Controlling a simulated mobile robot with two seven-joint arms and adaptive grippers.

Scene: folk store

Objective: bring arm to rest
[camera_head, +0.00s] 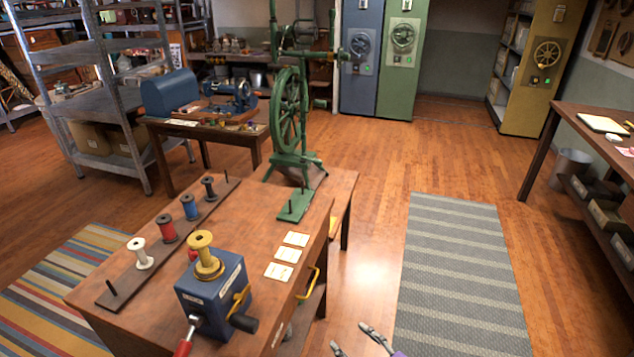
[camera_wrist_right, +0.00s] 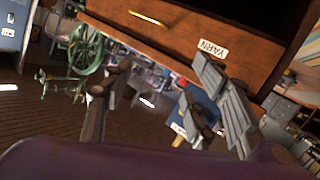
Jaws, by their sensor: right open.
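My right gripper (camera_head: 348,335) shows at the bottom edge of the head view, to the right of the wooden worktable (camera_head: 245,205). Its grey fingers are spread apart with nothing visible between them, and most of the arm is out of frame. In the right wrist view the gripper (camera_wrist_right: 163,68) is also open, its two fingers well apart. The purple arm part below them is mine. A wooden drawer front (camera_wrist_right: 235,30) with a yellow handle and a YARN label (camera_wrist_right: 213,49) lies beyond the fingers. My left gripper is not in view.
The grey striped rug (camera_head: 455,270) on the right is clear.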

